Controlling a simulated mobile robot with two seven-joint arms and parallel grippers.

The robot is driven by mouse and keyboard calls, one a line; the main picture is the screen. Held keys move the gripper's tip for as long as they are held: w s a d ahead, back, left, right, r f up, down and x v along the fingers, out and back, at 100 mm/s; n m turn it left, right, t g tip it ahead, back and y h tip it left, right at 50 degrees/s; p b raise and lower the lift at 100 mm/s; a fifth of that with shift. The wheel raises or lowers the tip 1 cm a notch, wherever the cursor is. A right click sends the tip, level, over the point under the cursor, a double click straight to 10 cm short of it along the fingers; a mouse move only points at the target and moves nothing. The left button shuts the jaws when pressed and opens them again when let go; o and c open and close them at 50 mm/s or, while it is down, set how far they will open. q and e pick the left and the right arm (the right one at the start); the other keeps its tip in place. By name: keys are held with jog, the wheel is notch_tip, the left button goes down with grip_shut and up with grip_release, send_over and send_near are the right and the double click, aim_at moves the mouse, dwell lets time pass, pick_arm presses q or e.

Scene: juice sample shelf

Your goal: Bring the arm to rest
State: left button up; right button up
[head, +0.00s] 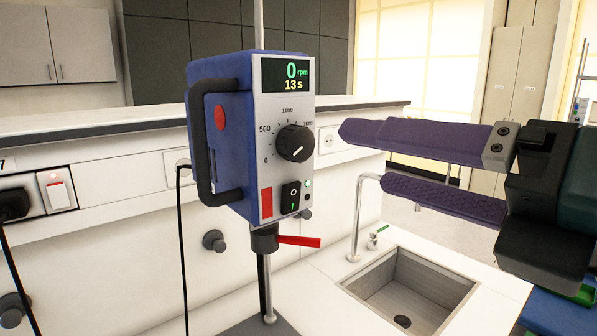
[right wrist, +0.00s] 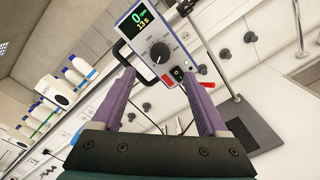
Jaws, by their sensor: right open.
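My right gripper (head: 362,160) reaches in from the right in the head view, its two purple fingers apart with nothing between them. It is to the right of a blue stirrer unit (head: 222,140) and does not appear to touch it. The unit's display reads 0 rpm and 13 s. It has a black dial (head: 295,143) and a black rocker switch (head: 291,197). In the right wrist view, the open fingers (right wrist: 165,82) point towards the unit's front panel (right wrist: 150,50). My left gripper is not in view.
The unit is on a metal rod, with a red lever (head: 298,241) below it. A sink (head: 410,290) with a tap (head: 362,215) is below my right gripper. A white ledge (head: 100,118) runs behind. Bottles (right wrist: 75,75) stand on the left in the right wrist view.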

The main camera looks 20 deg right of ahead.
dwell(0.4)
jog(key=s+d+f+m+g+h, duration=0.2)
jog(key=d+f+m+g+h, duration=0.15)
jog(key=f+m, duration=0.45)
jog(key=s+d+f+m+g+h, duration=0.25)
jog(key=f+m+h, duration=0.25)
jog(key=m, duration=0.6)
jog(key=s+a+f+m+g+y, duration=0.3)
jog(key=s+f+m+g, duration=0.3)
jog(key=s+f+m, duration=0.35)
notch_tip(320, 180, up, 20)
jog(key=s+a+g+p, duration=0.1)
jog(key=s+p, duration=0.1)
jog(key=p, duration=1.7)
jog(key=shift+f, duration=0.25)
